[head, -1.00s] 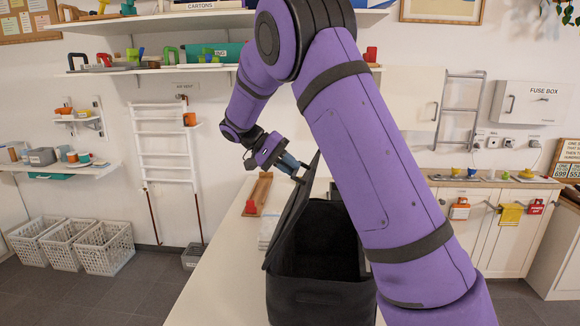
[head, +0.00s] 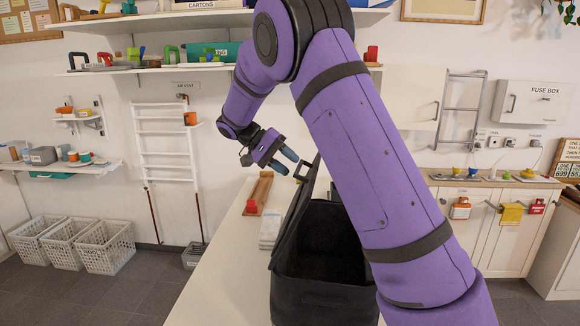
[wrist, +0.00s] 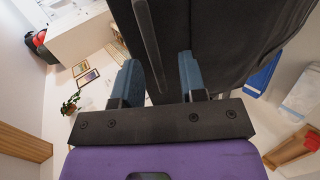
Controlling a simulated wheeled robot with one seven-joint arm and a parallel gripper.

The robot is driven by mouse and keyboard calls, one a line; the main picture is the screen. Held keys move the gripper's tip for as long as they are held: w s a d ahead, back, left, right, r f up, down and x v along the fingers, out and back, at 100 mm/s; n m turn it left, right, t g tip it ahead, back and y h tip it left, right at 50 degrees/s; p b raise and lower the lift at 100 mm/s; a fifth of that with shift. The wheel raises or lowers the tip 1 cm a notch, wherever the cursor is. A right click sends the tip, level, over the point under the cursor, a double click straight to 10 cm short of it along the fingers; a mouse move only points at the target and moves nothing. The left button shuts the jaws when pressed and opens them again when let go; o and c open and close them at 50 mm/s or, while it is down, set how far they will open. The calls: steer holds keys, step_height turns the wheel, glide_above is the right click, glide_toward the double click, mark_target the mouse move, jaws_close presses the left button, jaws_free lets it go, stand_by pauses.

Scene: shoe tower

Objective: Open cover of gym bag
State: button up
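The black gym bag (head: 325,295) stands on the white counter, its dark inside showing from above. Its cover (head: 295,215) is raised along the left side, steep and leaning slightly right toward the top. A handle (head: 302,171) sits near the cover's upper edge. My gripper (head: 287,163) is just left of the handle, its two blue fingers spread. In the wrist view, my gripper (wrist: 158,80) is open, with the handle bar (wrist: 150,45) showing between and beyond the fingers, and the dark cover (wrist: 215,40) behind. My arm hides the bag's right side.
The white counter (head: 215,285) is clear left of the bag, apart from a wooden piece with a red part (head: 258,195) and a pale stack (head: 270,230). A shelf (head: 150,68) runs along the wall above. White baskets (head: 75,245) stand on the floor at left.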

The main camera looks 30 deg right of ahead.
steer(key=v, duration=0.9)
steer(key=shift+a, duration=0.25)
steer(key=shift+w+r, duration=0.1)
steer(key=shift+r, duration=0.05)
